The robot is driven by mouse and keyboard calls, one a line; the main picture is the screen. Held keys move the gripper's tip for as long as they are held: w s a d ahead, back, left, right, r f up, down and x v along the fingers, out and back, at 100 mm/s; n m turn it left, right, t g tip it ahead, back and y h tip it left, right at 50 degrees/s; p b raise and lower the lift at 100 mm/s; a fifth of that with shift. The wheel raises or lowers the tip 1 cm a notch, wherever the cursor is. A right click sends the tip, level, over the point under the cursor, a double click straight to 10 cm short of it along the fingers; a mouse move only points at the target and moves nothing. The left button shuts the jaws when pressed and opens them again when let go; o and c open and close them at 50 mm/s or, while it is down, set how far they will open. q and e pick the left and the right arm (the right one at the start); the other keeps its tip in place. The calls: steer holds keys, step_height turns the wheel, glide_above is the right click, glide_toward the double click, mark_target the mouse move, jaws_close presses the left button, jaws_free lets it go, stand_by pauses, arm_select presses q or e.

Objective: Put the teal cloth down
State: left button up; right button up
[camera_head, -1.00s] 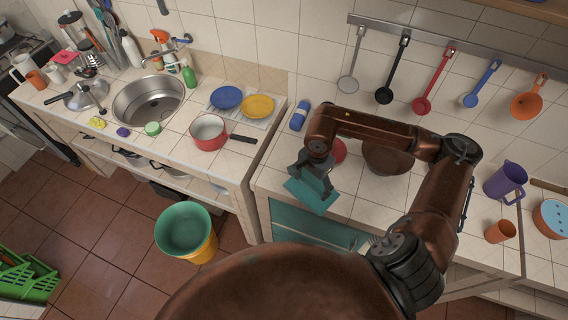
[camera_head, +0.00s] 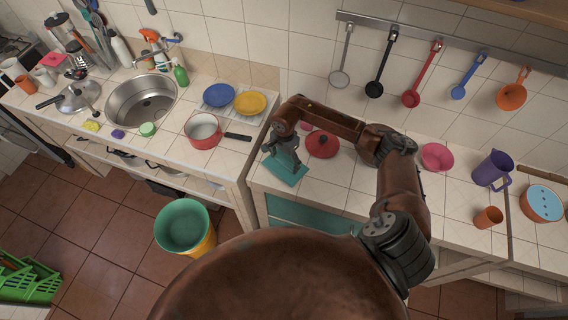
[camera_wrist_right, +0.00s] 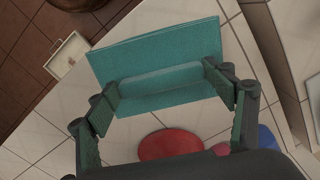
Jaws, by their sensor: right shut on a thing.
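The teal cloth (camera_head: 284,170) is a flat rectangular piece at the left front part of the right-hand counter in the head view. My right gripper (camera_head: 283,152) is directly above it and shut on it. In the right wrist view the cloth (camera_wrist_right: 155,42) spans between the two fingertips of the gripper (camera_wrist_right: 166,84), with a raised fold between them. The cloth is at or very close to the tiled top; I cannot tell whether it rests fully on it. My left gripper is not in view.
A red lid (camera_head: 322,143) lies just right of the cloth. A pink bowl (camera_head: 437,157), purple pitcher (camera_head: 492,168) and orange cup (camera_head: 488,217) stand further right. A gap separates this counter from the sink counter, where a red pan (camera_head: 203,131) stands. Utensils hang on a wall rail (camera_head: 450,45).

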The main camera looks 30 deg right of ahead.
mark_target(284, 161)
steer(key=f, duration=0.1)
steer(key=f+p, duration=0.1)
steer(key=f, duration=0.1)
steer(key=shift+w+p, duration=0.25)
steer(key=shift+p, duration=0.1)
steer(key=shift+f, duration=0.5)
steer(key=o, duration=1.2)
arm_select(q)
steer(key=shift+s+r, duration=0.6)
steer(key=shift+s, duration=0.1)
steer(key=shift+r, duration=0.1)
